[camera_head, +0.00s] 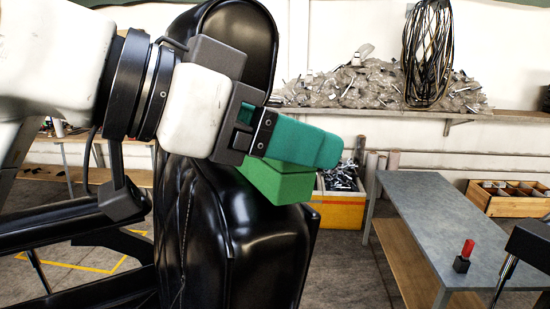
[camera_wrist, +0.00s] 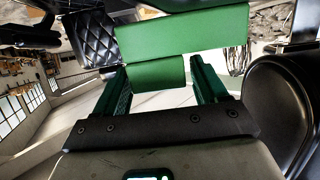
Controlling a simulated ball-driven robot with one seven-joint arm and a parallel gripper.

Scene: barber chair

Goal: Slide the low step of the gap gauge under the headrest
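The green gap gauge (camera_head: 275,182) is a stepped block. It shows beneath the teal fingers of my gripper (camera_head: 326,151), beside the black barber chair. In the wrist view a wide step of the gauge (camera_wrist: 182,36) lies beyond a narrower part, which sits between the two fingers of my gripper (camera_wrist: 158,76). A smooth black padded part (camera_wrist: 282,95) is close on the right in the wrist view; which part is unclear.
A grey table (camera_head: 440,222) with a small red-handled item (camera_head: 466,255) stands at the right. A yellow bin (camera_head: 338,208) is behind the gauge. A wall shelf (camera_head: 430,114) holds scrap and a wire coil (camera_head: 427,50). Open air lies right of the gripper.

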